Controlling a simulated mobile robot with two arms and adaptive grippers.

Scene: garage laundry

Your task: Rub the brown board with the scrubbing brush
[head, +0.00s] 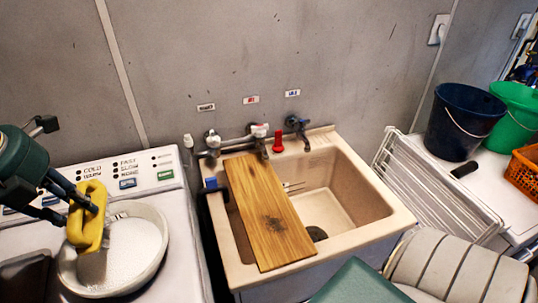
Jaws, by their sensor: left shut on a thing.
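The brown board (265,205) lies across the left part of the beige sink (375,215), slanting from the taps toward the front rim. A dark smudge shows on its lower half. My left gripper (80,205) is at the far left, shut on a yellow scrubbing brush (88,222). The brush is held upright over a pale bowl (155,262) of white stuff, well left of the board. Its greyish lower end reaches into the bowl's outline; I cannot tell whether it touches the contents. My right gripper is not in view.
The bowl stands on a white washing machine (150,180). Taps (258,135) and a red item (277,143) are at the sink's back. A drying rack (425,185), dark blue bucket (462,120), green bucket (515,115) and orange basket (525,172) are at right.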

